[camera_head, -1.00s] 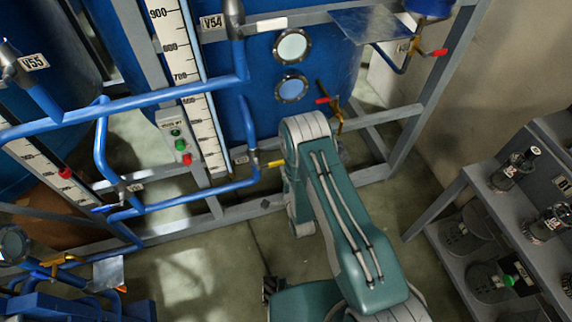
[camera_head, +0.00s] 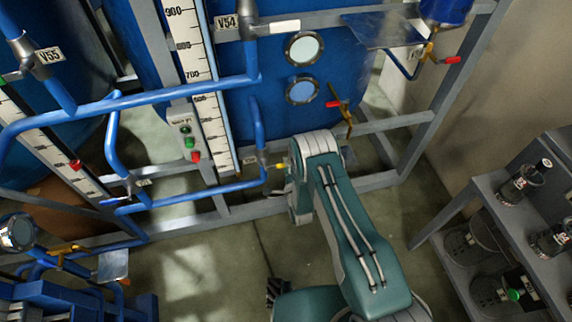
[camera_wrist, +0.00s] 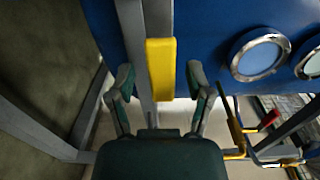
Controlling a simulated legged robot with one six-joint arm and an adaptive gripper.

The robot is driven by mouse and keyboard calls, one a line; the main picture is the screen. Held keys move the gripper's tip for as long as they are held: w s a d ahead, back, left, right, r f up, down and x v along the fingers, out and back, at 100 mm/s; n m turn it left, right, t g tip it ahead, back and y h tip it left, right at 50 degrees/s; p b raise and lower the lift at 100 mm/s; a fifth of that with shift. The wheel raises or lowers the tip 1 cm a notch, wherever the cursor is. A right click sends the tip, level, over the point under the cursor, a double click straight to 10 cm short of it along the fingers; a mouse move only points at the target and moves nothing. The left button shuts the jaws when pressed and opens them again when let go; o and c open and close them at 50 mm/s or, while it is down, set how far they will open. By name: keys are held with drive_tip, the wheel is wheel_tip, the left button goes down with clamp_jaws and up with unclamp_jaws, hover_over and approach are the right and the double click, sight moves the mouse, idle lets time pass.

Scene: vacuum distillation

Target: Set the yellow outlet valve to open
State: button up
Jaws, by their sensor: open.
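The yellow valve handle (camera_wrist: 161,68) is a flat upright bar in the wrist view, in front of a grey frame post. In the head view its small yellow end (camera_head: 281,166) shows at the end of a blue pipe, just left of my arm. My gripper (camera_wrist: 159,77) is open, with one finger on each side of the handle. Clear gaps show between the handle and both fingers. How far the fingertips are from the handle in depth is hard to tell. In the head view my arm hides most of the gripper and valve.
A brass valve with a red handle (camera_head: 333,103) is right of the yellow one, below two round portholes (camera_head: 302,90) on the blue tank. Grey frame bars surround the area. A shelf with dark-capped vessels (camera_head: 525,183) stands right. Floor is clear in front.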

drive_tip(key=shift+w+a, duration=0.15)
drive_tip(key=shift+w, duration=0.1)
drive_tip(key=shift+c, duration=0.3)
clamp_jaws()
